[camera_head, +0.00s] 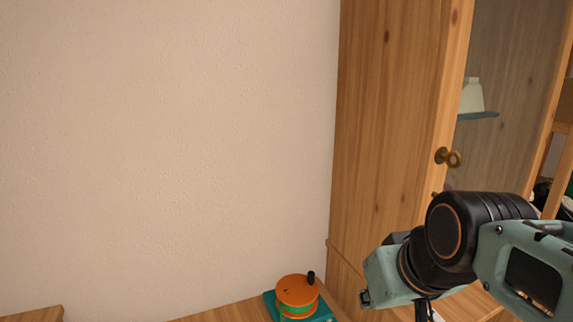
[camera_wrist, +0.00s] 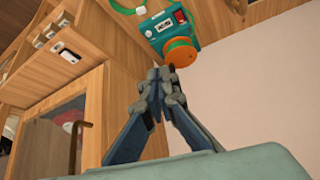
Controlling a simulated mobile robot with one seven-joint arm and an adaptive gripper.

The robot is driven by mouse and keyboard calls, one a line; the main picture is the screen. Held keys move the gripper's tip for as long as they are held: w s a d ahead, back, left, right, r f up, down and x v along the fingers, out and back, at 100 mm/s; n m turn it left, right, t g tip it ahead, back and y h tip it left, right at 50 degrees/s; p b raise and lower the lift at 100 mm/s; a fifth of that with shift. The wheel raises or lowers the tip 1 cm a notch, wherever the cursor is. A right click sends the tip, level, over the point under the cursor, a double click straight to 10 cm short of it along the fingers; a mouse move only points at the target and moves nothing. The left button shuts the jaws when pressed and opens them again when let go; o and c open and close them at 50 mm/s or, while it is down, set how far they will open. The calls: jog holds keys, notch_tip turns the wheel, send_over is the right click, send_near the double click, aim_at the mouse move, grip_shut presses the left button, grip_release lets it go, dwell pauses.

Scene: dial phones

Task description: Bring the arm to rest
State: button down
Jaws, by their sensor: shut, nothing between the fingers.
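My gripper (camera_wrist: 158,76) is in the wrist view, its two fingers meeting at the tips with nothing between them. In the head view my arm reaches in from the lower right, in front of the wooden cabinet, and the fingers are out of sight. A teal device with an orange round top (camera_head: 297,289) sits on a wooden surface at the bottom of the head view. It also shows in the wrist view (camera_wrist: 178,42), just beyond the fingertips; I cannot tell whether they touch it.
A pale container (camera_head: 472,95) is on a shelf inside. A bare wall (camera_head: 165,140) fills the left.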

jog(key=s+f+m+g+h+p, duration=0.1)
jog(key=s+m+p, duration=0.1)
jog(key=s, duration=0.3)
notch_tip(320, 180, up, 18)
jog(key=p, duration=1.7)
jog(key=shift+w+n+p, duration=0.15)
jog(key=shift+n+p, duration=0.15)
